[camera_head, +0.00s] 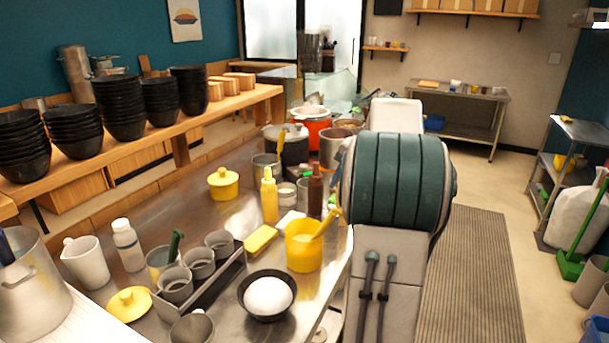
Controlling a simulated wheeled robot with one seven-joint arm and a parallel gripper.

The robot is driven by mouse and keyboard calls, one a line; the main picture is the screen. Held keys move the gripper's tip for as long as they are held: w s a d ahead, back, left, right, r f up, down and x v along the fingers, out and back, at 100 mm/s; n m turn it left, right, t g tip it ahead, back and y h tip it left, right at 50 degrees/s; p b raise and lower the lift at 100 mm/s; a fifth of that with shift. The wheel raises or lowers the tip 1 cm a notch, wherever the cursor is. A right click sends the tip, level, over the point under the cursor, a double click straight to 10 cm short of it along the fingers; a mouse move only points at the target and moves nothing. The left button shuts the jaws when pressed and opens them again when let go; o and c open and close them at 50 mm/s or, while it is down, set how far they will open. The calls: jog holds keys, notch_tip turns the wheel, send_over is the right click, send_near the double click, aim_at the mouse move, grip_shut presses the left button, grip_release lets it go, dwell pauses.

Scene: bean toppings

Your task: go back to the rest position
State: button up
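My arm (398,180) stands at the right end of the steel counter, with its large dark green joint and grey link filling the middle right. My gripper is not visible in this view. On the counter, a black bowl (246,296) holds a white mound (268,295), perhaps rice. A yellow container (304,252) with a yellow utensil handle (328,222) stands behind it to the right, left of my arm. A small yellow lidded pot (223,184) stands further back. A yellow lid (129,303) lies at the front left.
Metal cups (199,263) sit in a rack left of the bowl. Yellow (269,198) and brown (315,192) bottles stand further back. Stacked black bowls (121,106) line a wooden shelf (219,107). A grey mat (467,275) covers open floor to the right.

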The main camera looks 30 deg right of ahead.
jog(key=s+a+f+n+g+h, duration=0.1)
jog(key=s+a+n, duration=0.15)
jog(key=a, duration=0.65)
jog(key=s+a+n, duration=0.2)
jog(key=s+a, duration=0.1)
jog(key=a, duration=0.6)
jog(key=s+a+f+n+h, duration=0.1)
jog(key=s+a+f+n, duration=0.5)
jog(key=s+a, duration=0.6)
notch_tip(320, 180, down, 2)
jog(key=s, duration=0.2)
jog(key=shift+s+a+f+n+h, duration=0.2)
jog(key=shift+s+a+n+h, duration=0.05)
jog(key=shift+s+n+h, duration=0.1)
